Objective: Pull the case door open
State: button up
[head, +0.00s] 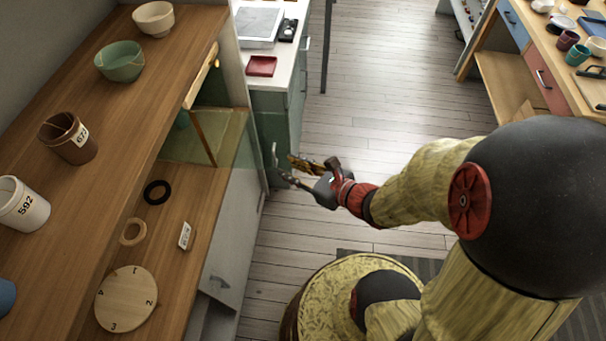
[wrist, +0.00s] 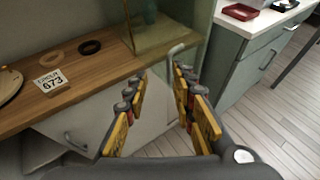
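The glass case (head: 212,135) stands on the wooden counter, with a wooden frame edge and greenish see-through panes. It also shows at the top of the wrist view (wrist: 160,42). A pale bar handle (head: 275,155) stands out at its right side. In the wrist view the handle (wrist: 176,49) appears just ahead of my fingertips, nearer the right finger. My gripper (head: 289,168) is open, its two yellow-padded fingers apart with nothing held. It is close to the handle; I cannot tell whether it touches. The door's exact edges are hard to make out through the glass.
Below the counter is a pale front with a handle (wrist: 75,142). A grey-green cabinet (wrist: 245,85) with a red tray (head: 262,66) on top stands behind. A number card (head: 185,236), rings and pots sit on the shelves. Floor right of the case is clear.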

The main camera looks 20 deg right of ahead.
jog(key=v, duration=0.4)
jog(key=shift+s+f, duration=0.2)
jog(key=shift+f, duration=0.1)
dwell(0.5)
